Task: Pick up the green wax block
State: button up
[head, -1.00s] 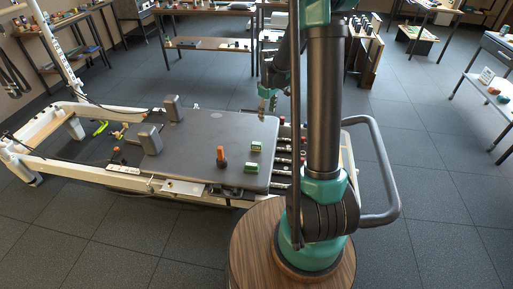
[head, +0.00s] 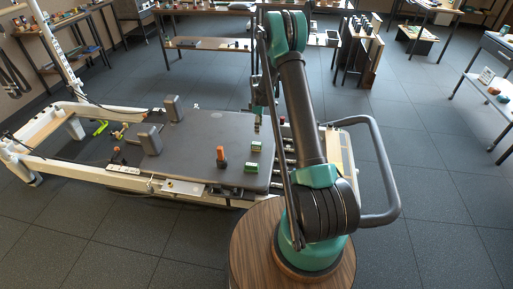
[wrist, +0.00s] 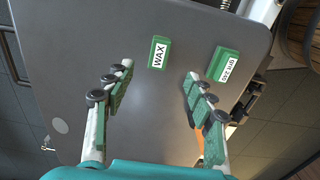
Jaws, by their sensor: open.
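The green wax block (wrist: 158,53), with a white label reading WAX, lies on the dark grey carriage top (wrist: 90,30). In the wrist view it sits just beyond my fingertips, roughly in line with the gap between them. My gripper (wrist: 158,74) is open and empty, with a finger to each side. In the head view, the wax block (head: 256,146) is the farther of two green blocks, and my gripper is above and behind it, partly hidden by my arm.
A second green block (wrist: 224,64) with a white label lies right of the wax block in the wrist view, near the carriage edge. An orange-and-dark upright object (head: 221,157) stands left of the blocks. Two grey shoulder rests (head: 150,139) rise farther left.

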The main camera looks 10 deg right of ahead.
aim_at(256, 143)
notch_tip(256, 143, down, 8)
jog(key=shift+w+a+f, duration=0.1)
jog(key=shift+a+f, duration=0.05)
jog(key=shift+f, duration=0.75)
jog(key=shift+a+f, duration=0.2)
jog(key=shift+f, duration=0.7)
jog(key=shift+w+a+f, duration=0.1)
jog(key=shift+a+f, duration=0.05)
jog(key=shift+f, duration=0.75)
jog(key=shift+s, duration=0.1)
grip_shut()
jog(key=shift+r, duration=0.1)
notch_tip(256, 143, up, 20)
